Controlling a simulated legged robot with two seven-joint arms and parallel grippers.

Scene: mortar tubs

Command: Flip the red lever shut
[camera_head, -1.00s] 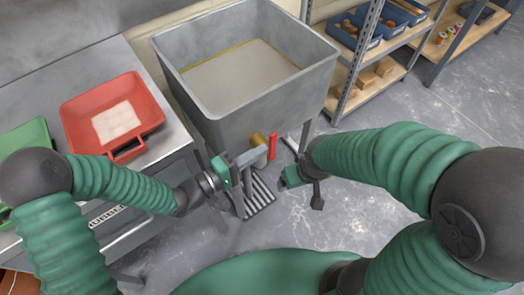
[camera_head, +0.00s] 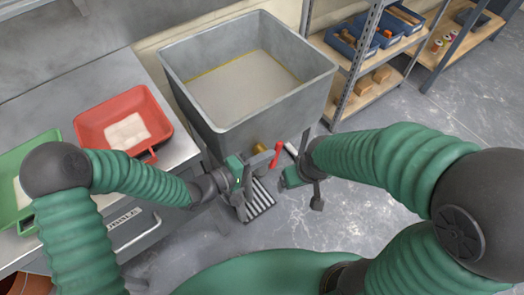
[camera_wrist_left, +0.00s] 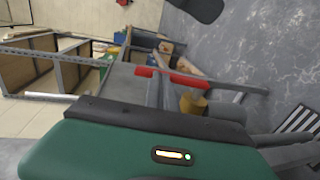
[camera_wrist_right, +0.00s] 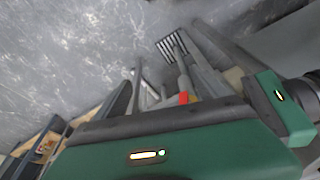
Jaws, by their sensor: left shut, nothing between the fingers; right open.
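The red lever (camera_head: 276,155) is at the brass valve (camera_head: 259,148) below the front of the grey mortar tub (camera_head: 240,115). It leans in the head view, with its upper end to the right. My left gripper (camera_head: 262,158) is shut and empty, its fingers close beside the lever on its left; I cannot tell whether they touch. The lever (camera_wrist_left: 180,78) and brass valve (camera_wrist_left: 193,103) also show in the left wrist view. My right gripper (camera_head: 291,177) is open, to the right of and below the lever. A red bit of the lever (camera_wrist_right: 184,98) shows in the right wrist view.
A floor grate (camera_head: 260,200) lies below the valve. A steel bench (camera_head: 95,95) with a red tray (camera_head: 150,101) and a green tray (camera_head: 18,200) stands at left. Shelving (camera_head: 365,75) with blue bins stands at back right. The floor at right is clear.

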